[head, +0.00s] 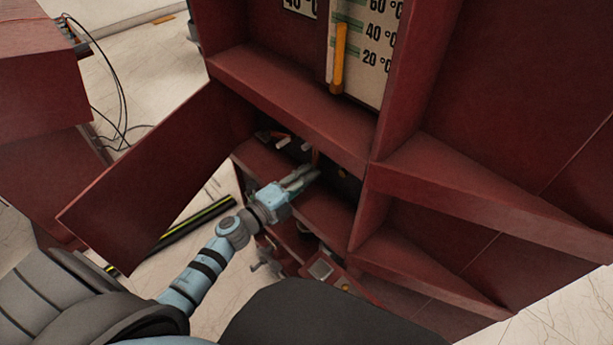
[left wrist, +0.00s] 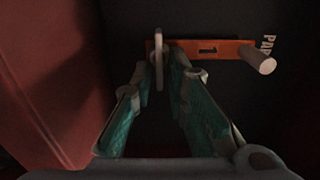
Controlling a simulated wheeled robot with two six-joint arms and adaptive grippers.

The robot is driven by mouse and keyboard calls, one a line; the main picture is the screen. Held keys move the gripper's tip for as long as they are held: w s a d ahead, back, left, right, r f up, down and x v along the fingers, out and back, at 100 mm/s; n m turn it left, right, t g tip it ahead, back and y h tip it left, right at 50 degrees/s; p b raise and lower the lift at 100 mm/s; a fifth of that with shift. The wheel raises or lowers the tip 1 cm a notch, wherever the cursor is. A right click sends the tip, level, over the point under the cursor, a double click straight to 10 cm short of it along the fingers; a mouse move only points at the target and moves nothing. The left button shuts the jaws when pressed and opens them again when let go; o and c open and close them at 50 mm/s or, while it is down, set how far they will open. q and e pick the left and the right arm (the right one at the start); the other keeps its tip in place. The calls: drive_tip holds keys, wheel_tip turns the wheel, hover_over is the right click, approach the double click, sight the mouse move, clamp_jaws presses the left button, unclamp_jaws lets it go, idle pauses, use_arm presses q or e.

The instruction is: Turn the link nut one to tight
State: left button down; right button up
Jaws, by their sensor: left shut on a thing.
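My left gripper (head: 312,176) reaches from the lower left into the dark compartment of the red cabinet. In the left wrist view its fingers (left wrist: 160,58) close around a thin grey nut-like piece (left wrist: 158,46), which stands at the left end of an orange link bar (left wrist: 225,48). A pale round stud (left wrist: 262,62) sticks out at the bar's right end, apart from the fingers. No label tells which one is link nut one. The bar is small and mostly hidden in the head view. My right gripper is not in view.
An open red door (head: 150,185) stands left of the compartment. A temperature gauge (head: 365,45) with a yellow column is above. Red ledges (head: 480,195) project on the right. A black and yellow striped bar (head: 195,220) is on the floor behind the door.

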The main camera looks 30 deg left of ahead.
use_arm(q)
drive_tip(key=shift+f, duration=0.1)
drive_tip(key=c, duration=1.8)
unclamp_jaws()
drive_tip(key=shift+s+a, duration=0.1)
drive_tip(key=v, duration=1.2)
